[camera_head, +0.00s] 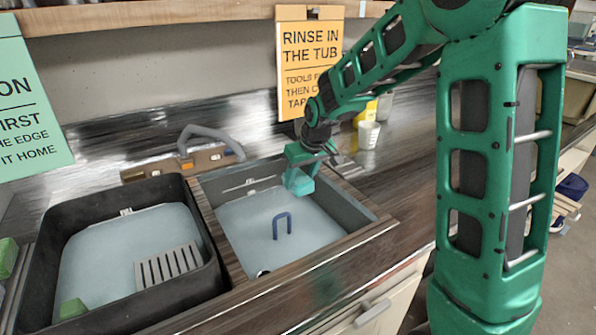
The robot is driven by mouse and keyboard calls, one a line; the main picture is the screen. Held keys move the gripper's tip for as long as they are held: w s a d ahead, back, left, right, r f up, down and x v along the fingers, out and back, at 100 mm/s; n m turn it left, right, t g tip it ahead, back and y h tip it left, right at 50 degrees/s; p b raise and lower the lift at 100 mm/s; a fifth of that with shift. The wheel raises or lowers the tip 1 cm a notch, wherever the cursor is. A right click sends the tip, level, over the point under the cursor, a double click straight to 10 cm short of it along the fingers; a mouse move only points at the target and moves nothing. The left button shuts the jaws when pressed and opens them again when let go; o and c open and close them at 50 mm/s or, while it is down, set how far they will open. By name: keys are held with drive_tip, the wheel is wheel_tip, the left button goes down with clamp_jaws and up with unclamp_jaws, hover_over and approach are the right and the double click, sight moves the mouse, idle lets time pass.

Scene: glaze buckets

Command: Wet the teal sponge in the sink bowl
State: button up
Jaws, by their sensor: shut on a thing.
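My gripper (309,157) is shut on the teal sponge (298,182), a small block, and points down over the back right part of the sink bowl (350,206). The sink bowl is a grey rectangular basin set in the counter, with pale bluish water or a pale floor inside. The sponge hangs at about the height of the bowl's back rim in the picture. I cannot tell whether it touches the water. The fingertips are partly hidden by the sponge and the wrist.
A dark blue U-shaped piece (282,225) stands in the bowl. Left of it is a black tub (45,232) with a slatted grey plate (168,266) and a green block (73,308). A grey faucet-like handle (210,135) lies behind. A white cup (369,135) stands right of my wrist.

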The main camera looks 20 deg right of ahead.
drive_tip(key=shift+f, duration=6.6)
drive_tip(key=shift+r, duration=7.4)
drive_tip(key=shift+r, duration=3.75)
